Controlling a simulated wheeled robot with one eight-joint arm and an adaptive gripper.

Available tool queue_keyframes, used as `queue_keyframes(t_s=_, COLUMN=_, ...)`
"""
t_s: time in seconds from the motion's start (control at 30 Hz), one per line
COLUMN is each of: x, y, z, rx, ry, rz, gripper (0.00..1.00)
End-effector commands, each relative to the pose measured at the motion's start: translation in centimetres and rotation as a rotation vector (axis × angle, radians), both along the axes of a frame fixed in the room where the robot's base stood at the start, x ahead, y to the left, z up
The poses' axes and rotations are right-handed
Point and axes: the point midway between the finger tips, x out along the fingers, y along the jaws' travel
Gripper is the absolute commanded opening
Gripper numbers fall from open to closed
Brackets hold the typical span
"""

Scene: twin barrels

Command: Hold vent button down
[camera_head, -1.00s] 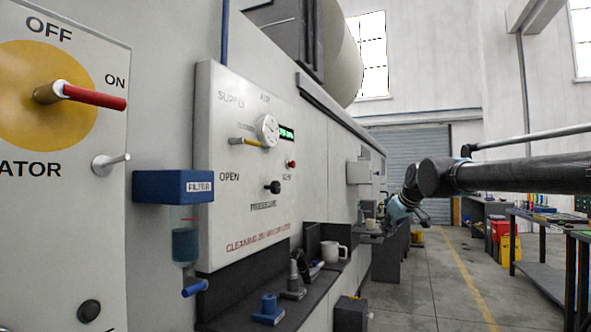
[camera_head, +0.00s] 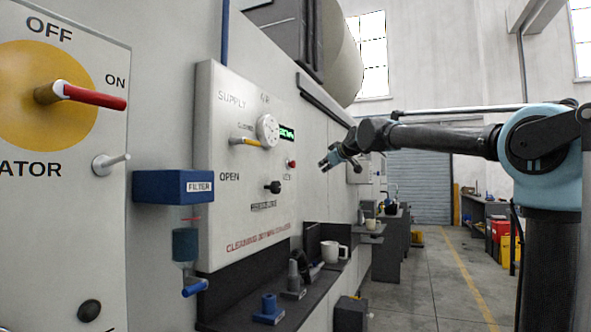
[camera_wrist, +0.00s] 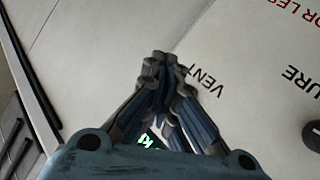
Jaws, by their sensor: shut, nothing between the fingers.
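The vent button, a small red knob (camera_head: 291,164), sticks out of the pale air panel (camera_head: 225,200), above a small label. My gripper (camera_head: 324,163) is to the right of the button at about its height in the head view, with a visible gap between them. In the wrist view the gripper's fingertips (camera_wrist: 162,60) are together with nothing between them, beside the VENT lettering (camera_wrist: 207,81). The red button does not show in the wrist view; the fingers may hide it.
A shelf below holds a white mug (camera_head: 331,251) and a blue fitting (camera_head: 268,309). The aisle at right is clear.

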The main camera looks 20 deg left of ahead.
Motion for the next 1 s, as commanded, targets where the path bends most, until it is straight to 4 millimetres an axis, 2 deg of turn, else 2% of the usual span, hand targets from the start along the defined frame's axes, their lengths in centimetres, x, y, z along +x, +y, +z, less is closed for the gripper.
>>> queue_keyframes(t_s=0.33, x=0.1, y=0.8, z=0.0, rx=-0.001, ry=0.001, rz=0.000, gripper=0.00)
queue_keyframes(t_s=0.8, x=0.5, y=6.2, z=0.0, rx=-0.001, ry=0.002, rz=0.001, gripper=0.00)
queue_keyframes(t_s=1.0, x=0.7, y=7.9, z=0.0, rx=-0.001, ry=0.002, rz=0.000, gripper=0.00)
